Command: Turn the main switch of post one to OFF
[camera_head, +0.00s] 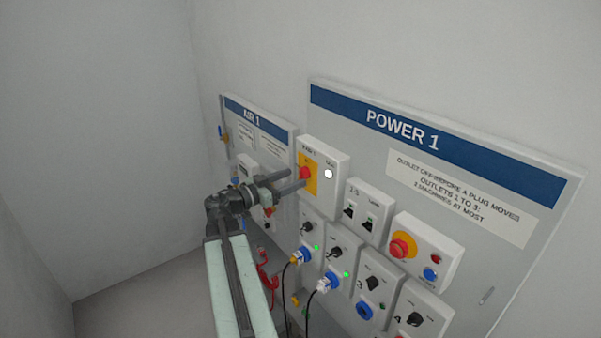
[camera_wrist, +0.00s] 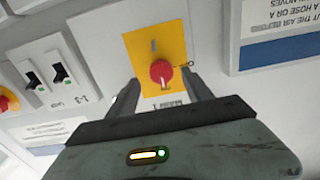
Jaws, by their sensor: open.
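The main switch of post one is a red knob (camera_head: 305,173) on a yellow plate (camera_head: 312,186), on a white box (camera_head: 335,160) at the left edge of the POWER 1 board. A white lamp (camera_head: 328,174) on the box looks lit. My gripper (camera_head: 297,179) is open in front of the knob. In the wrist view, upside down, the red knob (camera_wrist: 161,71) lies between and just beyond the fingertips of my gripper (camera_wrist: 160,83). I cannot tell whether they touch it. A small O mark shows right of the knob. The knob's exact setting is unclear.
Right of the switch box are a box with two black rockets-style switches (camera_head: 361,213) and a box with a red emergency button (camera_head: 402,246). Outlets with blue plugs (camera_head: 300,256) and hanging cables sit below. The AIR 1 board (camera_head: 262,125) stands at left.

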